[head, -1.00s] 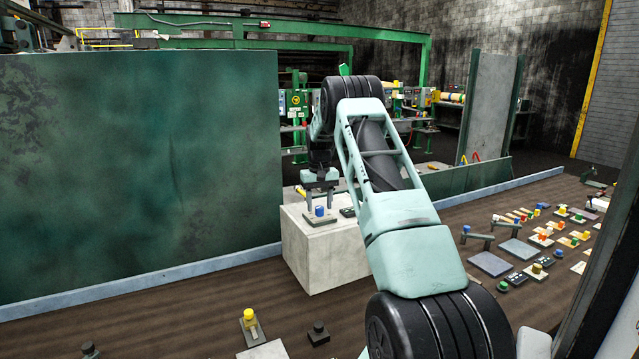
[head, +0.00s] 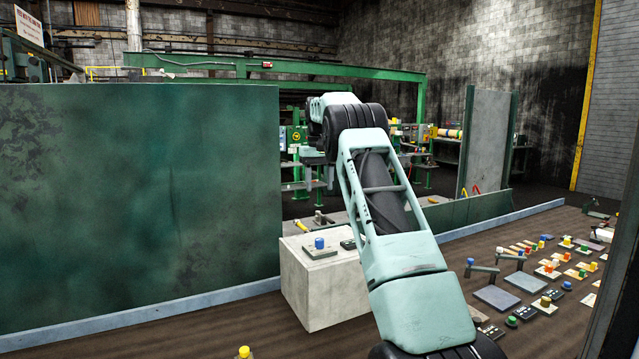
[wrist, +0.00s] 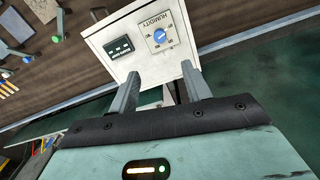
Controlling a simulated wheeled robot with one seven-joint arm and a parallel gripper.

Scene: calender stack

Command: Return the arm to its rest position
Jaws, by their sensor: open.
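My arm (head: 400,250) reaches forward over the table in the head view, and its wrist is raised above the pale block. My gripper (wrist: 160,88) is open in the wrist view, with its two grey fingers apart and nothing between them. The fingers point toward the block's top (wrist: 118,70) and are clear of it.
A tall dark green panel (head: 140,190) stands left of the block (head: 325,290). Several coloured buttons, levers and small plates (head: 497,297) cover the table at right. A grey upright panel (head: 487,140) stands behind. There is open air above the block.

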